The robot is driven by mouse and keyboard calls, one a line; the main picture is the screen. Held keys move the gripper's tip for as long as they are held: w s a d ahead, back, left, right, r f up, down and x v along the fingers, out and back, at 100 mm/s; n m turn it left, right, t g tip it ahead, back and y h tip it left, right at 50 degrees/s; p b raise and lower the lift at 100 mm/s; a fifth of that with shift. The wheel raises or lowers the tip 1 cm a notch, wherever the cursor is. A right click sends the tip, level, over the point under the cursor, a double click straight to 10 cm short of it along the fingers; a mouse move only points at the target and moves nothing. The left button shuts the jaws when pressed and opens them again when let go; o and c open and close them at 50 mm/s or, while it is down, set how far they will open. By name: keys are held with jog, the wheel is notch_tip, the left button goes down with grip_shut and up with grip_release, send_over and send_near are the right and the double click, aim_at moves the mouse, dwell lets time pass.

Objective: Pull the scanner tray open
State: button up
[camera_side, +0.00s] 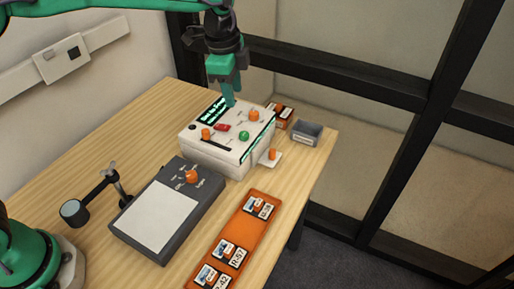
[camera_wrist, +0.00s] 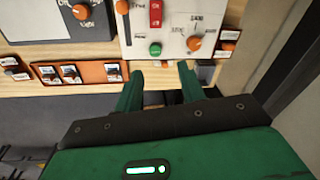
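The scanner is a white box (camera_side: 222,148) on the table, with a dark screen, orange knobs, a red switch and a green button on top. It also shows at the top of the wrist view (camera_wrist: 178,48). A small white ledge with an orange knob (camera_side: 271,156) sticks out low at its right side; I take this for the tray, but cannot tell how far it is out. My gripper (camera_side: 231,103) points down over the scanner's top in the side view. In the wrist view my gripper (camera_wrist: 160,70) has its two green fingers apart, with nothing between them.
A grey pad device (camera_side: 158,218) with an orange knob stands in front of the scanner. An orange strip (camera_side: 246,226) with several labelled cards lies along the table edge. A grey bin (camera_side: 306,133) and an orange-labelled box (camera_side: 284,115) stand behind. A lamp-like stand (camera_side: 95,190) is at left.

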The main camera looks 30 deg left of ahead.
aim_at(273, 150)
jog(key=w+d+f+m, duration=0.1)
jog(key=d+f, duration=0.2)
jog(key=w+d+f+m+g, duration=0.1)
jog(key=d+f+m, duration=0.1)
jog(key=d+f, duration=0.1)
jog(key=w+d+f+m, duration=0.1)
jog(key=w+d+f, duration=0.1)
jog(key=f, duration=0.2)
jog(key=shift+d+f+m, duration=0.15)
jog(key=shift+d+m, duration=0.25)
jog(key=shift+f, duration=3.9)
grip_shut()
